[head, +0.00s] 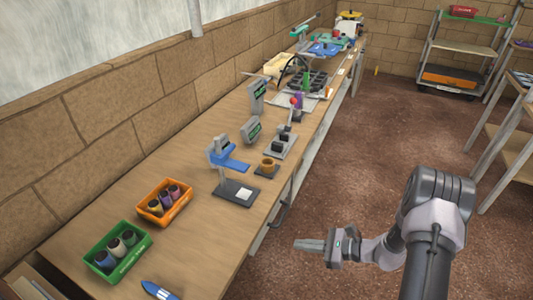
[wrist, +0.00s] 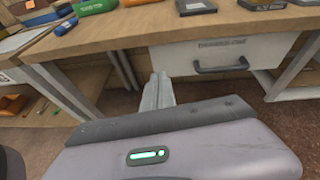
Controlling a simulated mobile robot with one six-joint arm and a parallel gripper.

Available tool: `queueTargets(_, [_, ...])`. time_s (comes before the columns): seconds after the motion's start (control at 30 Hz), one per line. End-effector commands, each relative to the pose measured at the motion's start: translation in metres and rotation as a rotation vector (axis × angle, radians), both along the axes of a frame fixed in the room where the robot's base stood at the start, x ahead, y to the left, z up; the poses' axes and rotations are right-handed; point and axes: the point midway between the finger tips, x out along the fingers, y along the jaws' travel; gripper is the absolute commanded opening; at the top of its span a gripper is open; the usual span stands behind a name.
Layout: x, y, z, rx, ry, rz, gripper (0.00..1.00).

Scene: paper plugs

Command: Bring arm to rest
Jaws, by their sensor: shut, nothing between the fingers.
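My gripper (head: 309,245) is at the lower middle of the head view, out over the floor in front of the workbench (head: 215,215). It points left toward the bench front and is apart from it. Its fingers are shut with nothing between them. In the wrist view the shut fingers (wrist: 158,92) point at the bench front, left of a drawer (wrist: 220,55) with a dark handle. My arm comes from the lower right of the head view.
Shelving (head: 460,50) stands at the back right. The brown floor (head: 370,130) between is clear.

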Motion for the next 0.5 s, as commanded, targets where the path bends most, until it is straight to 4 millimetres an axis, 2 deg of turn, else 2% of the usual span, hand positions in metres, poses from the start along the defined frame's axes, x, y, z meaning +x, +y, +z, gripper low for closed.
queueTargets(0.03, [0.002, 0.008, 0.036, -0.062, -0.046, 0.081, 0.00])
queueTargets(0.07, [0.000, 0.016, 0.059, -0.110, -0.074, 0.145, 0.00])
queueTargets(0.1, [-0.008, 0.026, 0.090, -0.180, -0.113, 0.234, 0.00])
queueTargets(0.2, [-0.038, 0.050, 0.162, -0.380, -0.225, 0.448, 0.00])
queueTargets(0.3, [-0.081, 0.067, 0.221, -0.608, -0.356, 0.635, 0.00])
queueTargets(0.4, [-0.129, 0.073, 0.266, -0.852, -0.507, 0.784, 0.00])
queueTargets(0.5, [-0.171, 0.069, 0.297, -1.091, -0.661, 0.880, 0.00])
